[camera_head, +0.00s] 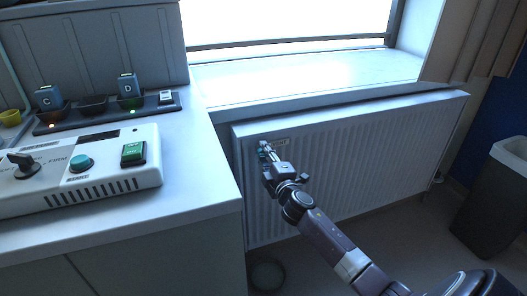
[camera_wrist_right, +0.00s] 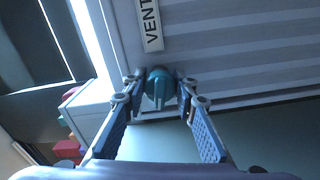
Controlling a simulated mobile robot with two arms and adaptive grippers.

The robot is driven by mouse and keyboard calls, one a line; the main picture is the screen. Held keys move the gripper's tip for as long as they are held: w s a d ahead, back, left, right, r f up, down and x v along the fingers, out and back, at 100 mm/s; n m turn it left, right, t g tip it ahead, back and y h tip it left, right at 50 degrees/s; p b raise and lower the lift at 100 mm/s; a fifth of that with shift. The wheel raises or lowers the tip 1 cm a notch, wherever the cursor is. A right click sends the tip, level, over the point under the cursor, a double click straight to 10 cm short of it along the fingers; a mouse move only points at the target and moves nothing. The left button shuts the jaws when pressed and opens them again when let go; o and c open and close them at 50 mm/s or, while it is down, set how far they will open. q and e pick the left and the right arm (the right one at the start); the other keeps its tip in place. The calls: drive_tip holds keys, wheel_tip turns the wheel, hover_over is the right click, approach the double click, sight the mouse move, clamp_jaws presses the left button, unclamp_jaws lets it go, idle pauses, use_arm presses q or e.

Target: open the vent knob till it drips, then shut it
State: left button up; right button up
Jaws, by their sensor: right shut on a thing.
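The teal vent knob (camera_wrist_right: 158,88) sits on the white radiator (camera_head: 350,165), near its upper left corner, beside a label reading VENT (camera_wrist_right: 151,24). My right gripper (camera_head: 266,153) reaches the knob, and in the right wrist view its two fingertips (camera_wrist_right: 159,82) close on the knob from both sides. In the head view the fingers mostly cover the knob. No water drop shows at the knob. A round greenish bowl (camera_head: 267,274) stands on the floor below the radiator's left end. My left gripper is in neither view.
A cabinet worktop (camera_head: 190,190) stands close left of the radiator, with a white control box (camera_head: 110,183) and a dark charger tray (camera_head: 170,105) on it. A window sill (camera_head: 300,78) runs above the radiator. A dark bin (camera_head: 495,200) stands at the right.

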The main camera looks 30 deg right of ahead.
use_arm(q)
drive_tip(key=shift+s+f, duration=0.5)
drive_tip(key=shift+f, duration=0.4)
use_arm(e)
drive_tip(key=shift+n, duration=1.2)
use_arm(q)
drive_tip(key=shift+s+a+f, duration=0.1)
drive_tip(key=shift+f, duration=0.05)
use_arm(e)
drive_tip(key=shift+f, duration=0.1)
drive_tip(key=o, duration=1.2)
drive_tip(key=shift+c, duration=0.2)
drive_tip(key=shift+s, duration=0.15)
drive_tip(key=v, duration=1.1)
drive_tip(key=shift+s, duration=0.35)
